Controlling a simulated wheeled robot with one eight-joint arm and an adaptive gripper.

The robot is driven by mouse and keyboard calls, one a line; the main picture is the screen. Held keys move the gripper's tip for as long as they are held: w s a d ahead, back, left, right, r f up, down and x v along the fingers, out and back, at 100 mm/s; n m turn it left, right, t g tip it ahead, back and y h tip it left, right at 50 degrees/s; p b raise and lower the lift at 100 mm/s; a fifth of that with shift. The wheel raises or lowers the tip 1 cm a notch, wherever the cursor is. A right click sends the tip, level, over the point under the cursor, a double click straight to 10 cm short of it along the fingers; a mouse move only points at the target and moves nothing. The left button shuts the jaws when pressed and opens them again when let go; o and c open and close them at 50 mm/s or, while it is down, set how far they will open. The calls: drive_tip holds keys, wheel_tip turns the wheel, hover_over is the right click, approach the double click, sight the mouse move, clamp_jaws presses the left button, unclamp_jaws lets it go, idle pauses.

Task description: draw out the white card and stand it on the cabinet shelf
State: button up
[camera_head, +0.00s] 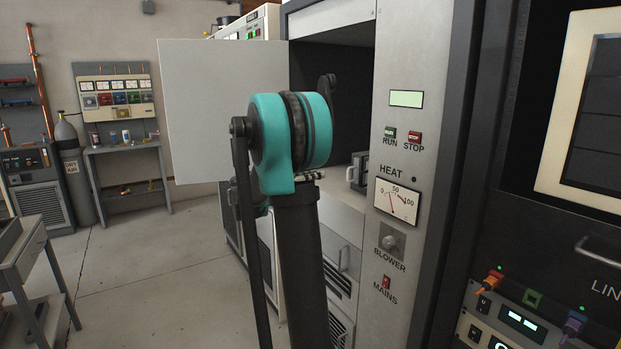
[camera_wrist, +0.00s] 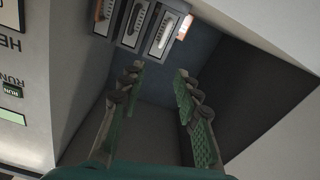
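In the wrist view my gripper (camera_wrist: 159,72) is open and empty, its two green-padded fingers apart inside the open cabinet bay. Several pale upright modules with dark slotted faces (camera_wrist: 163,33) stand beyond the fingertips at the top of that view, apart from them. I cannot tell which of these is the white card. The cabinet (camera_head: 399,150) stands at the centre right in the head view with its bay open. A grey handled unit (camera_head: 357,172) shows low in the bay. My arm hides the gripper in the head view.
A large white panel (camera_head: 205,110), seemingly the open cabinet door, stands left of my arm. The control column carries a HEAT meter (camera_head: 397,202) and buttons. A dark rack (camera_head: 590,180) stands at the right. The floor (camera_head: 150,270) at left is clear, with a trolley (camera_head: 28,250) at its edge.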

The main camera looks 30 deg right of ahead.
sight(349, 168)
drive_tip(key=d, duration=1)
drive_tip(key=w+d, duration=0.1)
drive_tip(key=d, duration=0.4)
drive_tip(key=shift+w+d, duration=0.1)
drive_tip(key=shift+d, duration=0.25)
clamp_jaws()
